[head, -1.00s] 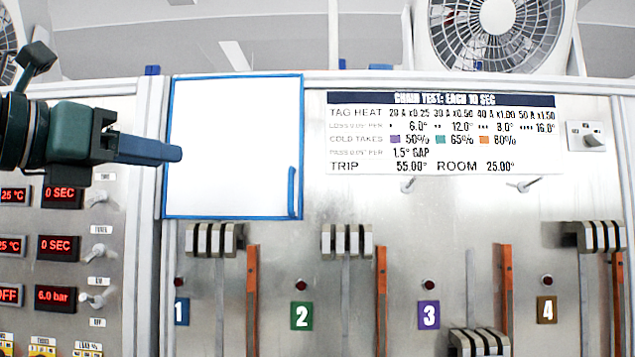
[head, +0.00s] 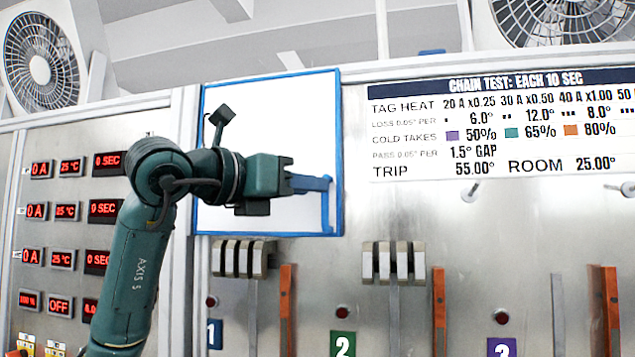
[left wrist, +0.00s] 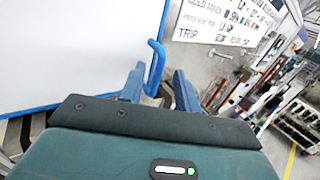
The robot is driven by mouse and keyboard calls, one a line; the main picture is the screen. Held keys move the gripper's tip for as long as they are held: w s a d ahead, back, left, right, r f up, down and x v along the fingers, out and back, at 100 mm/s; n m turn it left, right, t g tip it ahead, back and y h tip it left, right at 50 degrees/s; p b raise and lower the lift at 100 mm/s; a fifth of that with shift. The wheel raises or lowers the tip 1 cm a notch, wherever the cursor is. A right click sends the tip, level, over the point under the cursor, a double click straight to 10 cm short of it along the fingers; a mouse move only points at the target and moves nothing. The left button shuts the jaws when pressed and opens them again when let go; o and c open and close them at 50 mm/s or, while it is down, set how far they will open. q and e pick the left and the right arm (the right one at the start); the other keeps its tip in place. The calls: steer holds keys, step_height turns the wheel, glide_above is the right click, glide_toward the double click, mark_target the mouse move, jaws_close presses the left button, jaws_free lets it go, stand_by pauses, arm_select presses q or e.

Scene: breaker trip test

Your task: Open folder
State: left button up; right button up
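The folder is a white panel with a blue frame (head: 262,80), closed flat on the metal wall. Its white face also fills the upper left of the left wrist view (left wrist: 70,50). A blue upright bar handle (head: 326,212) stands at its lower right edge. My left gripper (head: 312,184) is at the handle's upper part. In the left wrist view the two blue fingers (left wrist: 158,88) are apart, with the handle (left wrist: 155,60) reaching between them. I cannot tell whether either finger touches it. My right gripper is not in view.
A printed chart (head: 490,125) is on the wall right of the folder. Below are grey lever blocks (head: 240,258), orange bars (head: 439,300) and numbered tags (head: 343,344). Red displays (head: 104,210) are at the left. Fans (head: 40,68) stand above the wall.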

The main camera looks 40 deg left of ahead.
arm_select(q)
steer(key=w, duration=0.3)
steer(key=shift+d, duration=0.15)
jaws_close()
stand_by(0.6)
